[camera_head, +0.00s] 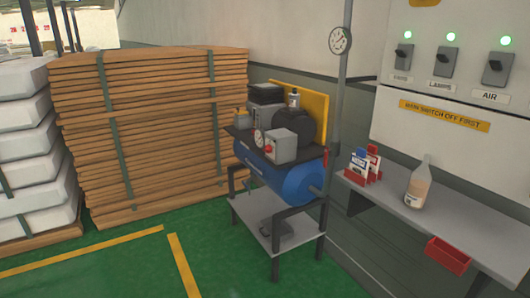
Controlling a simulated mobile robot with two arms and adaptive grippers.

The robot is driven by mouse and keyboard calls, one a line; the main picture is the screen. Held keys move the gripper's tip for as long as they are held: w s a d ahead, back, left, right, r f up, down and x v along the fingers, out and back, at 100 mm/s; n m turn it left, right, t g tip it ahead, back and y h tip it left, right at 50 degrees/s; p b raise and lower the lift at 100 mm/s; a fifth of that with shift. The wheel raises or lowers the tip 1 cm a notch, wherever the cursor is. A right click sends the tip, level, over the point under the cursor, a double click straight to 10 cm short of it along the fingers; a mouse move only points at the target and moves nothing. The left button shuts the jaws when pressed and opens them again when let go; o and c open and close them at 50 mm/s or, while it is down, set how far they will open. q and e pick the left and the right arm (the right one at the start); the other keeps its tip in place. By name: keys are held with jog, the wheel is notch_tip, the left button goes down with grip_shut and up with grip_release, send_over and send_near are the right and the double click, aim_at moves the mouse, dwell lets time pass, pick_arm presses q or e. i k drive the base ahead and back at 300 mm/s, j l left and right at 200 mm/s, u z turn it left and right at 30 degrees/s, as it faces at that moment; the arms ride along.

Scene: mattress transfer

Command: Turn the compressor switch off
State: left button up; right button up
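A blue-tank compressor (300,183) stands on a grey metal stand in the middle of the view. A grey box with a red knob (268,149) sits on its top, beside a small round gauge (259,138). It looks like the compressor's switch, but the knob's setting is too small to tell. Neither of my grippers is in view.
Stacked wooden boards (150,130) and white mattresses (30,150) stand left. Green floor (120,270) is clear in front.

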aim_at(267, 149)
jog(key=i+j+z, duration=0.1)
jog(key=i+j, duration=0.25)
jog(key=i+j+z, duration=0.1)
jog(key=i+j, duration=0.25)
jog(key=i+j+z, duration=0.15)
jog(key=i+j, duration=0.2)
jog(key=i+j+z, duration=0.1)
jog(key=i+j, duration=0.2)
jog(key=j, duration=0.15)
jog(key=i+j+z, duration=0.1)
jog(key=i+j, duration=0.2)
jog(key=j, duration=0.2)
jog(key=i+j+z, duration=0.1)
jog(key=i+j, duration=0.2)
jog(key=j, duration=0.15)
